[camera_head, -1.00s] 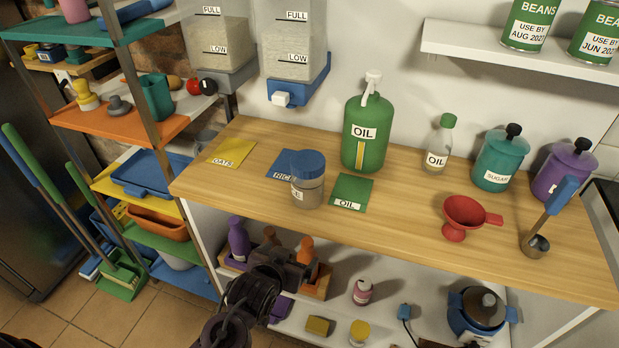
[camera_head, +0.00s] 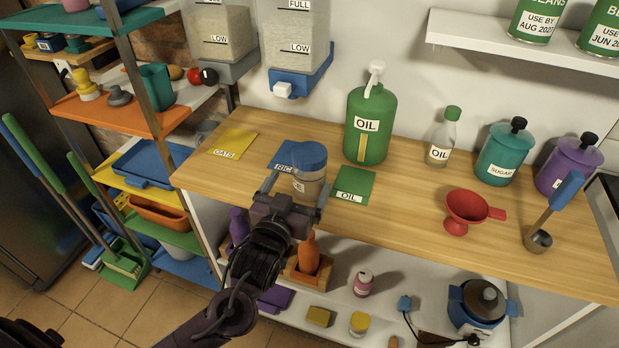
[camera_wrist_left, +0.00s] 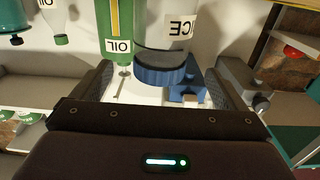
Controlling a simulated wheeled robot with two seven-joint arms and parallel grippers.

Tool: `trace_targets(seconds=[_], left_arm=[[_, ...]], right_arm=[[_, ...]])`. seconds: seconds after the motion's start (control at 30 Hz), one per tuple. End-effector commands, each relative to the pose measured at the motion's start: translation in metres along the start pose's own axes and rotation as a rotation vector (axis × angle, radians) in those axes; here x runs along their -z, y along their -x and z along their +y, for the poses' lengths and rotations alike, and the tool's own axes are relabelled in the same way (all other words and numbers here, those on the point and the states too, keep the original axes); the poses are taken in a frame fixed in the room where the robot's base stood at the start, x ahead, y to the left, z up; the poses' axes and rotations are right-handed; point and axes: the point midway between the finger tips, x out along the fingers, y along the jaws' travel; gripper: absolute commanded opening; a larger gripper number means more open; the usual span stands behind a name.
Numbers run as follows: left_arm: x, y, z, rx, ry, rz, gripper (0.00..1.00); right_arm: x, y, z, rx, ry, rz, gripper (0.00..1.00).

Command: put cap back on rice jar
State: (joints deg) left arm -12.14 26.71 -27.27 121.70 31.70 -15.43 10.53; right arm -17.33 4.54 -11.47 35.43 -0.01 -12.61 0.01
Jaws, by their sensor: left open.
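The rice jar (camera_head: 307,186) is a small clear jar with a white label, standing at the front of the wooden counter. Its blue cap (camera_head: 310,156) sits on top of it; I cannot tell whether it is fastened. My left gripper (camera_head: 296,188) is open in front of the jar, one finger towards each side, partly hiding it. My right gripper is not in view.
A blue rice mat (camera_head: 284,156) lies behind the jar. A green oil mat (camera_head: 355,184) and large green oil bottle (camera_head: 370,130) stand close on the right. A red funnel (camera_head: 466,207) is further right. A shelf with bottles is below the counter.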

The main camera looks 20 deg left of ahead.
Motion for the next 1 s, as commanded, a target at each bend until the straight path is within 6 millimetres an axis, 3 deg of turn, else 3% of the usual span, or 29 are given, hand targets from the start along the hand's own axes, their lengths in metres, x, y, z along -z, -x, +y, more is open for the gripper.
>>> trace_targets(seconds=[0.33,0.67,1.0], left_arm=[[0.001,-0.025,0.0,0.0,-0.001,-0.002,0.94],[0.002,-0.03,0.0,0.0,0.0,-0.001,0.94],[0.004,-0.075,-0.001,0.0,0.0,-0.001,0.94]], right_arm=[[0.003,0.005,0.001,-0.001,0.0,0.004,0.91],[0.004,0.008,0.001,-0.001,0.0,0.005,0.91],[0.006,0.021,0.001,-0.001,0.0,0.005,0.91]])
